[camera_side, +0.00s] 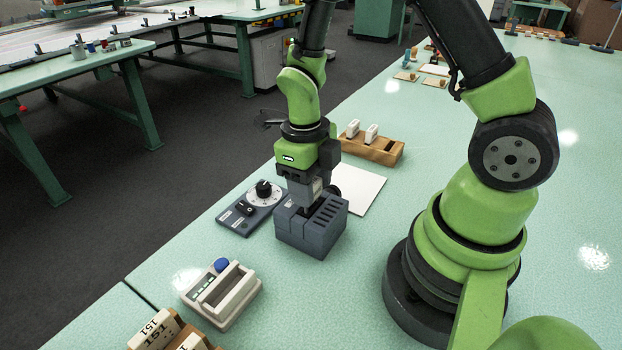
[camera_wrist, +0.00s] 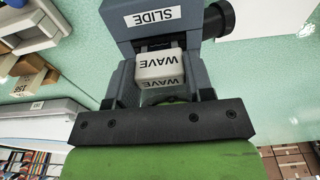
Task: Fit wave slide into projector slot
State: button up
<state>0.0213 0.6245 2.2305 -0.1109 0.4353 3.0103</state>
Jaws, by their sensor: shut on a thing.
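The projector (camera_side: 313,232) is a dark grey box with several slots in its top, standing on the green table. In the wrist view the projector (camera_wrist: 120,22) carries a SLIDE label, with a round black lens at its right. My gripper (camera_side: 308,204) points down over the projector's top. In the wrist view my gripper (camera_wrist: 160,82) is shut on the white wave slide (camera_wrist: 161,65), marked WAVE, one finger on each side. The slide is beside the dark slot opening; I cannot tell whether its lower end is inside. In the side view the slide is hidden by the gripper.
A wooden rack (camera_side: 381,151) with two white slides stands behind the projector, near a white sheet (camera_side: 359,190). A dial control box (camera_side: 254,207) sits close on the left. A cream device (camera_side: 222,295) with a blue knob and labelled blocks (camera_side: 153,330) are in front.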

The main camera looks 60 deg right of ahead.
jog(key=shift+f, duration=0.6)
jog(key=o, duration=1.1)
jog(key=shift+r, duration=0.1)
notch_tip(320, 180, up, 14)
jog(key=n+t, duration=0.2)
jog(key=n, duration=0.5)
jog(key=s+a+r+n+t+y, duration=0.1)
jog(key=s+r+n+t, duration=0.2)
jog(key=n, duration=0.9)
jog(key=s+a+r+n+t+y, duration=0.1)
jog(key=s+r+n, duration=0.5)
jog(key=n, duration=0.7)
jog(key=shift+s+a+t, duration=0.15)
jog(key=shift+a+t, duration=0.45)
jog(key=shift+t, duration=0.5)
